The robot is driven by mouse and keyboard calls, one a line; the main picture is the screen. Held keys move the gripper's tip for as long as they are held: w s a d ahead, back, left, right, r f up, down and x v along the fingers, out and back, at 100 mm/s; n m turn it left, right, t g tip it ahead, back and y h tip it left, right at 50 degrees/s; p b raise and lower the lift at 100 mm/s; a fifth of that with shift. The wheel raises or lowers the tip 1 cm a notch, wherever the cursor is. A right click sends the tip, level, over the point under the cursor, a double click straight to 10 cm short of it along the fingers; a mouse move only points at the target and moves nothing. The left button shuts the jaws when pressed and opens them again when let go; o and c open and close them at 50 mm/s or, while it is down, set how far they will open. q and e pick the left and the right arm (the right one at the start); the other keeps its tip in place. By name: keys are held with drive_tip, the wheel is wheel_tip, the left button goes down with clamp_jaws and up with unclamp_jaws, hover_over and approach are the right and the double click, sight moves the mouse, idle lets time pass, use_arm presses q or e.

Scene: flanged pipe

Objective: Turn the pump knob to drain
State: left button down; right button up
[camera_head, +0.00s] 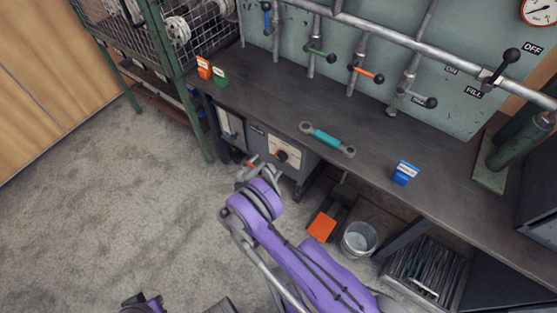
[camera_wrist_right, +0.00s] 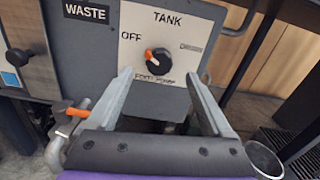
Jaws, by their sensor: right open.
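The pump knob (camera_wrist_right: 160,62) is round and black with an orange mark at its upper left, on the side of the OFF label. It sits on a white plate (camera_wrist_right: 184,28) marked TANK and OFF; the label at its right is too small to read. The knob also shows on the grey box under the bench in the head view (camera_head: 282,155). My right gripper (camera_wrist_right: 160,78) is open and empty. Its fingers point at the plate, one to each side of the knob, apparently short of it. Part of my left arm (camera_head: 146,303) shows at the bottom left edge; its jaws are unclear.
A pipe with an orange handle (camera_wrist_right: 86,104) is close to the left finger. A bucket (camera_head: 358,240) and an orange pedal (camera_head: 322,227) are on the floor below. The bench (camera_head: 260,95) overhangs the box and carries a teal-handled wrench (camera_head: 327,139). Floor at left is clear.

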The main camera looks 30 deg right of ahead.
sight(280, 159)
drive_tip(key=b+x, duration=0.1)
drive_tip(key=x, duration=0.6)
clamp_jaws()
idle(0.3)
